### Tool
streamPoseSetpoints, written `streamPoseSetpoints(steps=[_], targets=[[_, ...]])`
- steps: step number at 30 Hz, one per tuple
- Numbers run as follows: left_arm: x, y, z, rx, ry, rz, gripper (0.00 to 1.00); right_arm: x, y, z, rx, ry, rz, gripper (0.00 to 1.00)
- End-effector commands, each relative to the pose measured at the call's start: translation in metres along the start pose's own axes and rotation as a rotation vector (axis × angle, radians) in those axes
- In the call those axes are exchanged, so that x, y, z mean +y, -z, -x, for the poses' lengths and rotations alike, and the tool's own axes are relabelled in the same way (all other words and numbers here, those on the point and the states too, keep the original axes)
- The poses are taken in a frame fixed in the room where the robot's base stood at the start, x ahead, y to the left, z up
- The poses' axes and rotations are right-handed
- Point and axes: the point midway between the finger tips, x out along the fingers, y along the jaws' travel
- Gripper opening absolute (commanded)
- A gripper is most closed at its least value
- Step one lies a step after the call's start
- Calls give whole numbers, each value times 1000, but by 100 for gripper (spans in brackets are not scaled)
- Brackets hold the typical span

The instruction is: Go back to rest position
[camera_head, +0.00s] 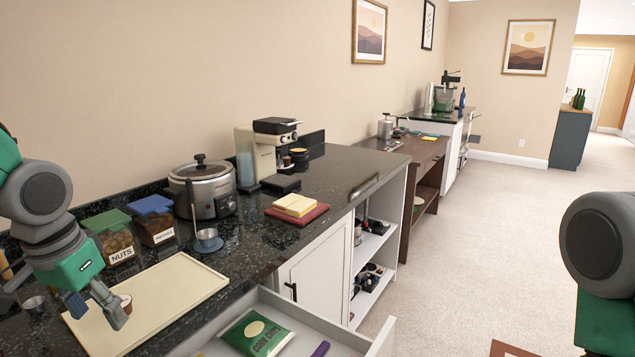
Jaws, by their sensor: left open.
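My left gripper (95,308) hangs at the left over the cream tray (180,285) on the dark counter. Its fingers are apart and point down. A small brown-and-white item (126,303) shows right beside the right-hand finger, partly hidden by it; I see nothing clearly held between the fingers. My right arm (600,245) shows only in part at the right edge, over the floor, and its gripper is out of the picture.
An open drawer (375,340) below the counter holds a green corn chips bag (255,335). Nuts (117,243) and pretzel containers (157,225), a slow cooker (203,188) and a coffee machine (268,150) stand along the wall.

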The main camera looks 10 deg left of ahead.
Motion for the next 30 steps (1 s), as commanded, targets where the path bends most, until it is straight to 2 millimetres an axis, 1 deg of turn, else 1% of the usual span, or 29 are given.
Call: streamPoseSetpoints(steps=[1, 7, 11, 14, 17, 20, 21, 23, 24, 26, 27, 29, 30], targets=[[3, -2, -9, -7, -3, 0, 56, 0, 0, -1, 0, 1, 2, 0], [20, -5, -42, -19, -13, 1, 56, 0, 0, -3, 0, 1, 1, 0], [32, -13, -68, -25, -22, 4, 56, 0, 0, -5, 1, 1, 1, 0], [43, -23, -93, -33, -29, 8, 56, 0, 0, -7, 1, 1, 1, 0], [52, -36, -123, -41, -37, 13, 56, 0, 0, -9, 0, 0, 1, 0], [61, -56, -161, -54, -45, 23, 56, 0, -1, -12, 0, 0, 0, 0], [65, -67, -178, -62, -48, 26, 56, 0, -1, -14, 0, 0, 0, 0], [73, -89, -206, -72, -48, 31, 56, 0, -1, -16, 0, 0, 0, 0], [77, -105, -224, -78, -47, 37, 56, 0, -1, -18, 0, 0, 0, 0], [83, -129, -248, -85, -41, 42, 56, 0, -1, -20, 0, 0, 0, 0], [87, -146, -261, -89, -36, 44, 56, 0, -1, -22, 0, 0, 1, 0], [92, -170, -278, -94, -27, 44, 56, 0, -1, -24, 0, 0, 1, 0], [95, -185, -287, -97, -20, 43, 56, -1, -1, -25, 0, 1, 1, 0]])
